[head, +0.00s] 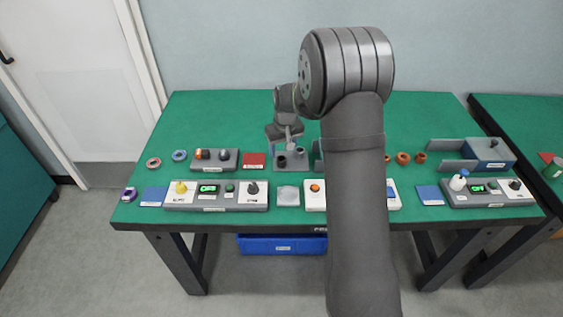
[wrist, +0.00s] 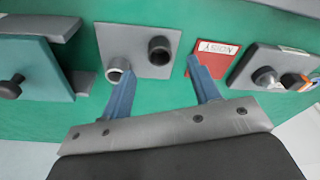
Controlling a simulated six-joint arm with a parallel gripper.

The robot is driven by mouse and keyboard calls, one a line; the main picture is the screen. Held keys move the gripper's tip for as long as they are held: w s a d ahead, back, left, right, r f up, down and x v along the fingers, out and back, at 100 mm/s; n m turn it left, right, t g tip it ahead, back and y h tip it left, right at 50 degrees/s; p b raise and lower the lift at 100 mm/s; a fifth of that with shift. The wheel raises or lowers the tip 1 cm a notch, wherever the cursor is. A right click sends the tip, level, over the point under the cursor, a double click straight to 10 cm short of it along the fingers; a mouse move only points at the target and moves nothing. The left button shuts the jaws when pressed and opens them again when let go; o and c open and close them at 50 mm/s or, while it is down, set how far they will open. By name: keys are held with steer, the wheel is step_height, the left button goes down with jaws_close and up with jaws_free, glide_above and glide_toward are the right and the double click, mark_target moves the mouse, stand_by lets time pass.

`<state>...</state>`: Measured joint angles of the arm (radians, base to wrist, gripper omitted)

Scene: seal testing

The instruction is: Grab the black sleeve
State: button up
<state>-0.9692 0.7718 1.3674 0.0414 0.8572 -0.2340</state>
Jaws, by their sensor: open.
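The black sleeve (wrist: 160,48) stands upright on a grey plate (wrist: 138,36) in the wrist view, its open end showing. A grey-rimmed sleeve (wrist: 118,68) stands on the same plate, to its left. My gripper (wrist: 162,68) is open and empty. Its two blue-grey fingers are spread, with the black sleeve beyond and between their tips and the grey-rimmed sleeve by the left finger. In the head view, my gripper (head: 290,136) hangs over the plate's back part, and the black sleeve (head: 282,161) shows small at the plate's left.
A red card labelled NOISY (wrist: 214,60) lies by the right finger. Right of it is a grey unit with knobs (wrist: 268,74). At the left is a blue-grey fixture with a black knob (wrist: 30,85). Instrument boxes (head: 216,196) line the green table's front edge.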

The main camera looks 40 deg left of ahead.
mark_target(282, 158)
steer(key=shift+w+a+f, duration=0.1)
steer(key=shift+a+f, duration=0.05)
steer(key=shift+f, duration=0.85)
steer(key=shift+w+a+f, duration=0.1)
steer(key=shift+a+f, duration=0.1)
steer(key=shift+f, duration=0.85)
steer(key=shift+w+a+f, duration=0.1)
steer(key=shift+a+f, duration=0.05)
steer(key=shift+f, duration=0.85)
steer(key=shift+c, duration=0.5)
steer(key=c, duration=1)
